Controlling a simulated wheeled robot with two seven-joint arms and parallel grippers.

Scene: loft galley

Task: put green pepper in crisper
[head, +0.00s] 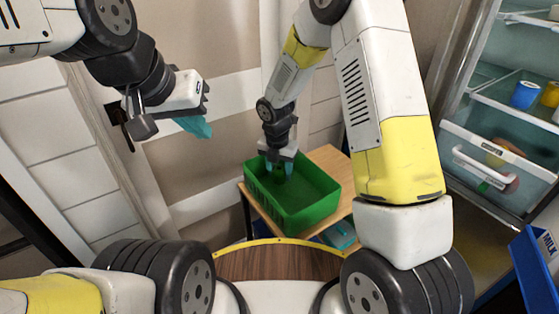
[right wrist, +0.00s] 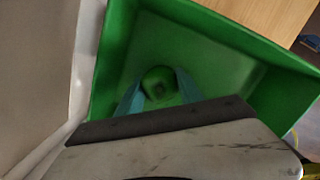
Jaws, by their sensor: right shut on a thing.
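The green pepper (right wrist: 160,85) is inside a green crate (head: 318,215), seen between the blue fingertips of my right gripper in the right wrist view. My right gripper (head: 279,166) reaches down into the crate and is shut on the pepper. In the head view the pepper is mostly hidden by the gripper. The crisper (head: 497,160) is a clear drawer with a white handle, low in the open fridge at right; reddish and green shapes show through its front. My left gripper (head: 197,126) hangs empty at upper left, its teal fingers seen edge-on.
The crate stands on a small wooden table (head: 330,160) with a teal item (head: 340,235) on its lower level. Blue and yellow cups (head: 525,94) stand on the fridge shelf above the crisper. A blue milk crate (head: 535,265) is at lower right. A wall is behind the table.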

